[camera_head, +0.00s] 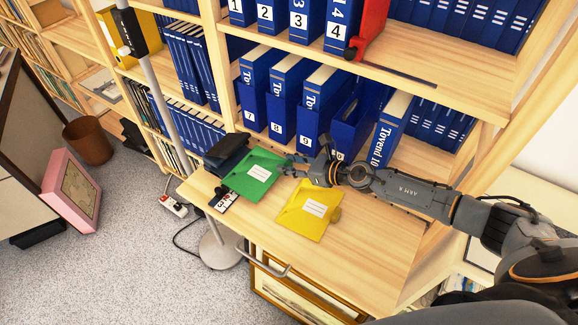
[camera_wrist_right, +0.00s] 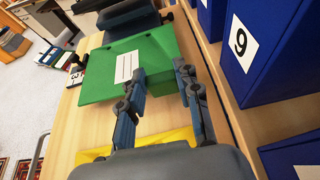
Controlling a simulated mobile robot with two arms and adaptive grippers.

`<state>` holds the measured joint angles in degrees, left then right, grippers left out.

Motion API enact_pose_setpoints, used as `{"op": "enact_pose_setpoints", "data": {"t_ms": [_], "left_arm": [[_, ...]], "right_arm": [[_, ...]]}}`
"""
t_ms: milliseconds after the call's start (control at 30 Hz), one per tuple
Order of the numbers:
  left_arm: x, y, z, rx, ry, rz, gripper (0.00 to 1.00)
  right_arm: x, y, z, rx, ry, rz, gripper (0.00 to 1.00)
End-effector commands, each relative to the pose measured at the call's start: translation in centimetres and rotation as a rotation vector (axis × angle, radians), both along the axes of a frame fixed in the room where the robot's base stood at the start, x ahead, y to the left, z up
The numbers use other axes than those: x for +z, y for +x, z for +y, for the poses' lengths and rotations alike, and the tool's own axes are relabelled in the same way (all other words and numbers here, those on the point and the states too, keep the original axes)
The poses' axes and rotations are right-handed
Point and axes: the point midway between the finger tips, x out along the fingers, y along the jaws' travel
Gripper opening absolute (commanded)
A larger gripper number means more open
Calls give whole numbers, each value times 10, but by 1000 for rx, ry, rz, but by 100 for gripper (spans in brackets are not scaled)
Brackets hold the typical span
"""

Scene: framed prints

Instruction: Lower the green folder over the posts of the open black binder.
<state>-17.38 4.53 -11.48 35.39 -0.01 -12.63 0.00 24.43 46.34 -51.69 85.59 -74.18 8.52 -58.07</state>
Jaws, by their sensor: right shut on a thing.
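The green folder (camera_head: 257,174), with a white label, is beside the black binder and overlaps its near right side in the head view. It fills the middle of the wrist view (camera_wrist_right: 150,52). My right gripper (camera_head: 289,166) is shut on the folder's right edge; its two fingers (camera_wrist_right: 160,70) show at that edge in the wrist view. The black binder (camera_head: 226,150) is at the table's far left corner with a dark part raised; it also shows at the top of the wrist view (camera_wrist_right: 130,18). Its posts cannot be made out. My left gripper is not in view.
A yellow folder (camera_head: 310,212) lies on the wooden table (camera_head: 350,262), right of the green one. Numbered blue binders (camera_head: 288,95) stand on the shelf behind, close to my right arm. A small black, white and red item (camera_head: 222,202) lies at the table's left edge.

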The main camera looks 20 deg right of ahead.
Motion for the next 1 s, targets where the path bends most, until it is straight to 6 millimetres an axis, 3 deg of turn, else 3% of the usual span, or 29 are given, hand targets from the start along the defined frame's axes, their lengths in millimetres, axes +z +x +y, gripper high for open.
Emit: {"op": "enact_pose_setpoints", "data": {"t_ms": [267, 300, 400, 433, 767, 1000], "left_arm": [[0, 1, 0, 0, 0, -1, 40], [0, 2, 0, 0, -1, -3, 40], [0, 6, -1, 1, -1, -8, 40], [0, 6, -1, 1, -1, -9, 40], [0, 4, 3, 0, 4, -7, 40], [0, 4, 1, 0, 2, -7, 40]], "right_arm": [[2, 1, 0, 0, 1, -2, 1], [1, 1, 0, 0, 1, -2, 37], [1, 1, 0, 0, 1, -2, 57], [1, 1, 0, 0, 1, -2, 59], [2, -1, -2, 0, 1, -1, 59], [13, -27, -22, 0, -1, 2, 59]]}}
